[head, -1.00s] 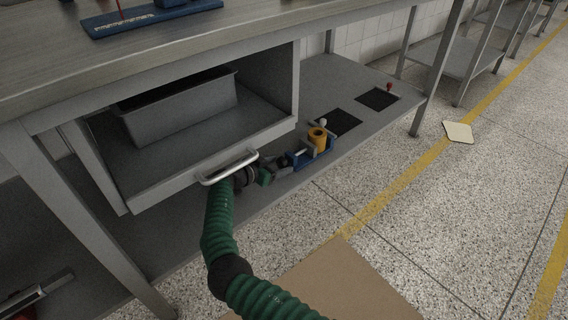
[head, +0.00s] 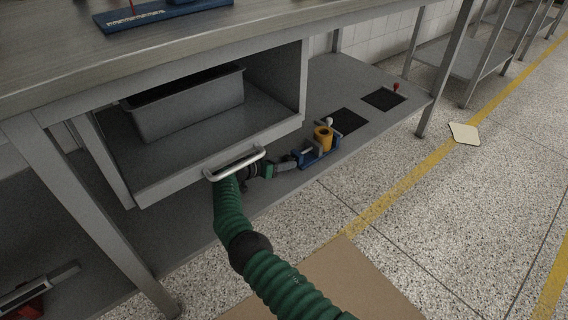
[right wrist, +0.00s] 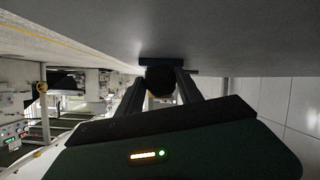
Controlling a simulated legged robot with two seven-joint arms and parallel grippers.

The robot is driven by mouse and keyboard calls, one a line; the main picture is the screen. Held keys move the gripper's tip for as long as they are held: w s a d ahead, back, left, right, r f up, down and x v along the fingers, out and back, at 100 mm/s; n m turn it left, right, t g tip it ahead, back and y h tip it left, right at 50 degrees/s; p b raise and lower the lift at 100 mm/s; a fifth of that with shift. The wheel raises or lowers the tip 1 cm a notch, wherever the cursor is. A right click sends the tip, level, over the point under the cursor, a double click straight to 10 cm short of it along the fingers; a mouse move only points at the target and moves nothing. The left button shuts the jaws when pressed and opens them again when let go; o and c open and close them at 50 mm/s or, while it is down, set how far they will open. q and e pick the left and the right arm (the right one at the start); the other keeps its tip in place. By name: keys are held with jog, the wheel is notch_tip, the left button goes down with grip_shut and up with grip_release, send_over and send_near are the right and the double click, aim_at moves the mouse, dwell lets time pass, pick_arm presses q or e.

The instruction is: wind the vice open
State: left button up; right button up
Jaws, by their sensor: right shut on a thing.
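The blue vice (head: 318,155) stands on the lower shelf, with a yellow ring-shaped part (head: 323,137) upright at its jaws. My right gripper (head: 291,162) is at the near left end of the vice, below and right of the drawer handle. In the right wrist view its two fingers (right wrist: 160,88) are closed around a dark round end, which hides most of the vice behind it. How far the vice's jaws stand apart is too small to tell. My left gripper is in neither view.
The open drawer (head: 215,165) with its bar handle (head: 235,163) hangs just above my right arm and holds a grey bin (head: 190,105). Two black mats (head: 383,99) lie on the shelf beyond the vice.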

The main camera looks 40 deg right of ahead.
jog(key=shift+w+a+f+n+g, duration=0.1)
jog(key=shift+w+n+g, duration=0.05)
jog(key=shift+n+g, duration=0.2)
jog(key=o, duration=1.4)
jog(key=shift+c, duration=0.2)
jog(key=shift+a+r, duration=0.25)
jog(key=shift+r, duration=0.05)
jog(key=p+v, duration=0.3)
jog(key=v, duration=0.2)
jog(key=shift+w+a+r, duration=0.1)
jog(key=shift+a+r, duration=0.05)
jog(key=shift+a, duration=0.15)
jog(key=v, duration=0.4)
jog(key=shift+a+b, duration=0.4)
jog(key=shift+a, duration=0.05)
jog(key=shift+a+r, duration=0.15)
jog(key=shift+a, duration=0.25)
